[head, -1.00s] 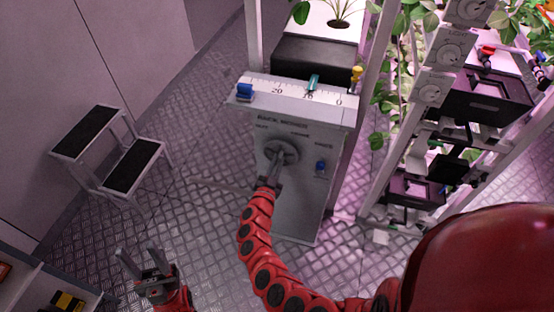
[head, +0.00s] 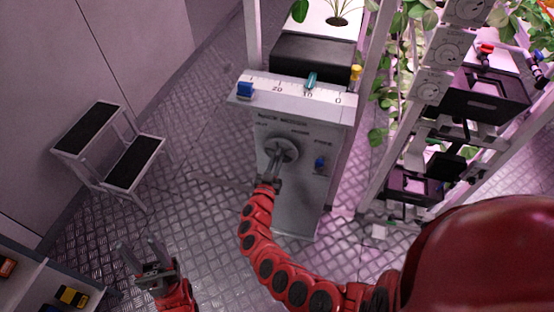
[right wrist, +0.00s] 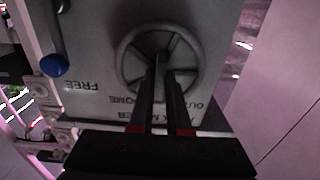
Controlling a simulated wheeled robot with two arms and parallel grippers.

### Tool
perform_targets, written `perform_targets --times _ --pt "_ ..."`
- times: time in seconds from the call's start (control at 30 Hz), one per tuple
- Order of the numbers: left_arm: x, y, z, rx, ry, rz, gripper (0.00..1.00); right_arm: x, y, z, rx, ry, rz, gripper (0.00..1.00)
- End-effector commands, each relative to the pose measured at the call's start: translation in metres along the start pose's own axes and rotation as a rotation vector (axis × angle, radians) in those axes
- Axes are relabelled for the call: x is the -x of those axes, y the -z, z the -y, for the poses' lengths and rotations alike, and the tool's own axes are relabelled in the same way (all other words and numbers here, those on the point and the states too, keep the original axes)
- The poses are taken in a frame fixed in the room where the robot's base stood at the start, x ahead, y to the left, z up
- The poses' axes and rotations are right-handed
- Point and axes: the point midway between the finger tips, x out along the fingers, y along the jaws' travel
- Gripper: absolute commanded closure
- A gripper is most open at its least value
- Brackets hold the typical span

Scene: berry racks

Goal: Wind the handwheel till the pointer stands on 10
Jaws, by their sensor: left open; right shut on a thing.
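The grey handwheel (head: 281,150) is on the front of a grey cabinet (head: 290,205); in the right wrist view the handwheel (right wrist: 160,60) shows as a spoked ring. My right gripper (head: 275,166) is shut on the handwheel, its fingers (right wrist: 165,95) reaching in among the spokes. On the cabinet top, the teal pointer (head: 311,80) stands at about 10 on the white scale (head: 290,93), which reads 20, 10, 0 from left to right. The pointer looks very slightly right of the number's middle; the exact mark is too small to tell. My left gripper (head: 141,252) is open and empty, low over the floor.
A blue block (head: 245,90) sits at the scale's left end and a yellow knob (head: 356,73) behind its right end. A blue knob (head: 320,163) is right of the wheel. A plant rack (head: 440,120) stands right, a step stool (head: 108,155) left. Floor between is clear.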

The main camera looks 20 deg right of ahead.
Motion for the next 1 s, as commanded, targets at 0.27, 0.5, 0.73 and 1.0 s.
perform_targets --times 0.27,0.5,0.73,1.0 --pt "0.000 0.000 0.000 0.000 0.000 0.000 0.50 0.001 -0.002 0.000 0.000 0.001 0.004 0.60" --pt "0.000 0.000 0.000 0.000 0.000 0.000 0.50 0.000 -0.001 0.000 -0.001 0.000 0.002 0.55" --pt "0.001 0.000 0.000 0.000 0.000 0.000 0.50 0.009 0.000 0.001 -0.004 0.000 0.000 0.55" --pt "0.005 -0.001 0.000 0.000 0.000 0.000 0.50 0.057 -0.004 0.000 -0.002 0.000 0.005 0.55"
